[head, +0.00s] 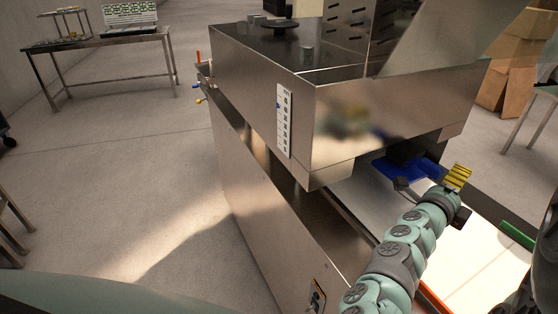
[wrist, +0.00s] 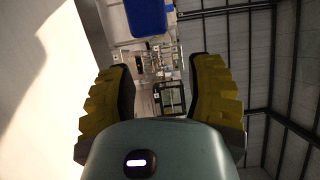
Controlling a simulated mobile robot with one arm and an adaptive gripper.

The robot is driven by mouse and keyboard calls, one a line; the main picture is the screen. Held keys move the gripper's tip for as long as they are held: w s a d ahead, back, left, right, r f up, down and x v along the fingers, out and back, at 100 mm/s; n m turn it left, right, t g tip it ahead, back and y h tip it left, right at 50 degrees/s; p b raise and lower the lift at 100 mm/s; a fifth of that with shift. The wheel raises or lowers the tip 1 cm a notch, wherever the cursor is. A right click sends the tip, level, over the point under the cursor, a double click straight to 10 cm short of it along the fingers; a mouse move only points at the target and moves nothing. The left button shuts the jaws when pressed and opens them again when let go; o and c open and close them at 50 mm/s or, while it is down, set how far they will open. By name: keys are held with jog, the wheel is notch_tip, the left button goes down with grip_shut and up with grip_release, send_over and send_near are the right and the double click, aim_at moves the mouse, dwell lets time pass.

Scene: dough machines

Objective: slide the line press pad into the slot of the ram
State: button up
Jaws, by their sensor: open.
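A blue pad-like piece (head: 392,172) shows under the overhanging steel head of the machine, partly hidden by a dark block (head: 405,152) above it. I cannot tell for sure that it is the press pad, or whether it sits in the ram's slot. A blue block also shows at the top of the wrist view (wrist: 147,16), ahead of the fingers. My gripper (head: 458,177), with yellow ribbed fingers, is to the right of the blue piece. In the wrist view my gripper (wrist: 160,72) is open, with nothing between its fingers. The slot itself is not visible.
The big steel machine (head: 240,165) fills the middle, its upper housing (head: 390,115) overhanging a bright flat surface (head: 475,265). A green bar (head: 518,236) lies at the right. A table (head: 105,43) stands at the back left, and cardboard boxes (head: 510,80) are stacked back right.

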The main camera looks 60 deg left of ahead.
jog(key=s+d+b, duration=0.1)
jog(key=d+b, duration=0.2)
jog(key=d, duration=0.4)
jog(key=shift+d, duration=0.25)
dwell(0.7)
